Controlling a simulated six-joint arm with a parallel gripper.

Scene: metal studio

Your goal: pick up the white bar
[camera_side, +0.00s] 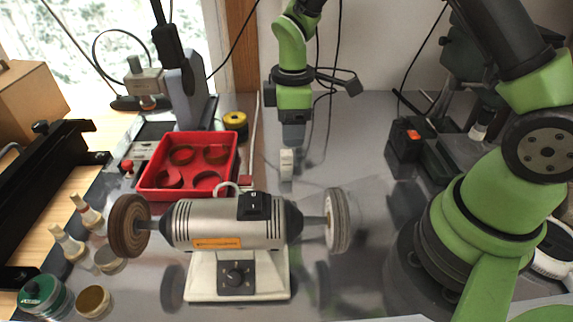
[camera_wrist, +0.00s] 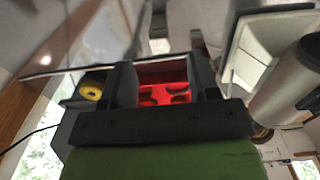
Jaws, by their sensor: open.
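The white bar (camera_side: 287,165) is a small, pale upright block on the shiny grey bench, behind the grinder's motor. My gripper (camera_side: 292,146) hangs pointing down directly above it in the side view, with its fingers close to the bar's top. I cannot tell whether they touch or overlap it. In the wrist view, the two dark fingers of my gripper (camera_wrist: 164,66) stand wide apart, open. I cannot make out the bar clearly between them there.
A bench grinder (camera_side: 230,222) stands in front of the bar, its right wheel (camera_side: 337,221) nearby. A red tray (camera_side: 147,185) with round parts lies left, also visible in the wrist view (camera_wrist: 160,72). A yellow spool (camera_side: 235,121) is behind. Bench right of the bar is fairly clear.

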